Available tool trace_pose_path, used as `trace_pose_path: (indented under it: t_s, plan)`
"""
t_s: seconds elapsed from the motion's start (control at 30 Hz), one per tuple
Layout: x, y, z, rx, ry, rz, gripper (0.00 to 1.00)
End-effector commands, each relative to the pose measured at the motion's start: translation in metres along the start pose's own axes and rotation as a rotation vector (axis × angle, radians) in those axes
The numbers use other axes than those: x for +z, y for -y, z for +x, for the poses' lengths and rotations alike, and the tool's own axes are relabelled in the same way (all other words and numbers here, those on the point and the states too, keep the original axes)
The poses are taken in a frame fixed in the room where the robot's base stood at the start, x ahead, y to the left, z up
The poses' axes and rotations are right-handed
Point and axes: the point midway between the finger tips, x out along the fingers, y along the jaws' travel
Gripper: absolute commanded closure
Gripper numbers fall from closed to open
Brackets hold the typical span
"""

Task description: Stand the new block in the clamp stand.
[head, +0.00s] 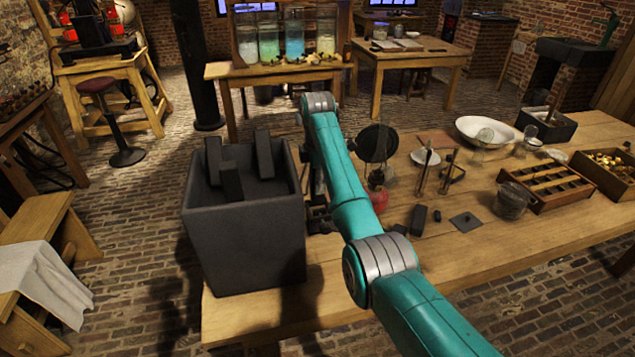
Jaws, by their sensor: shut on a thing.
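My gripper (319,212) is low behind my teal arm, just right of the grey tub. Only dark parts of it show, and it is shut on a dark thing mostly hidden by the arm. I cannot tell whether this is the new block. Several dark blocks (264,154) stand tilted in the open grey tub (244,238). Another dark block (418,220) is on the table, right of my arm. I cannot make out the clamp stand clearly; some dark hardware beside the gripper is partly covered by my arm.
The wooden table (470,255) holds a dark round disc (376,143), a red object (378,199), a dark plate (465,222), a glass jar (512,200), a divided wooden tray (546,188) and a white basin (488,131). The table's front right is clear.

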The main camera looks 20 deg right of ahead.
Motion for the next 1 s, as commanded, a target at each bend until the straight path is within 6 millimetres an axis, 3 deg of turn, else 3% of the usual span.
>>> trace_pose_path:
  t_s: [1.0]
  plan:
    - [0.0,0.0,0.016,0.0,0.0,0.0,1.0]
